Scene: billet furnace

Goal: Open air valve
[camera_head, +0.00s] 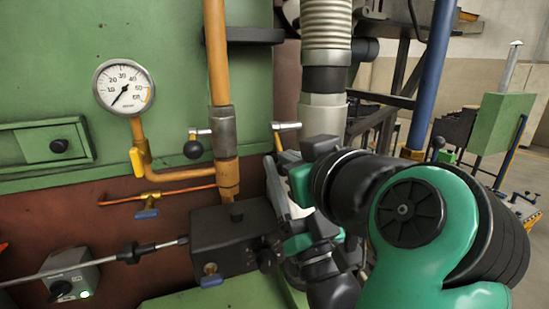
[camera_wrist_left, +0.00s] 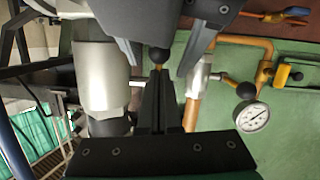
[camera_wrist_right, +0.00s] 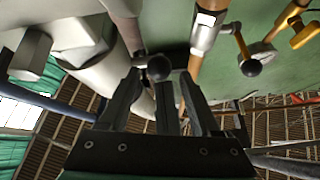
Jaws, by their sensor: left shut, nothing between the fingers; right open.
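The air valve has a silver stem (camera_head: 286,126) on the large silver pipe, with a short yellow lever whose end is hidden in the head view. Its black ball knob (camera_wrist_left: 158,54) shows in the left wrist view, just beyond the tips of my left gripper (camera_wrist_left: 157,72), which is shut and empty. In the right wrist view the knob (camera_wrist_right: 158,68) appears between the spread fingertips of my right gripper (camera_wrist_right: 160,78), which is open. I cannot tell whether any finger touches the knob. My arm links cover much of the right side in the head view.
A second lever valve (camera_head: 193,148) with a black knob sits on the orange pipe (camera_head: 217,60) to the left. A pressure gauge (camera_head: 124,87) has its needle at the low end. A dark box (camera_head: 232,240) stands below, and a control box (camera_head: 70,275) with a green light is lower left.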

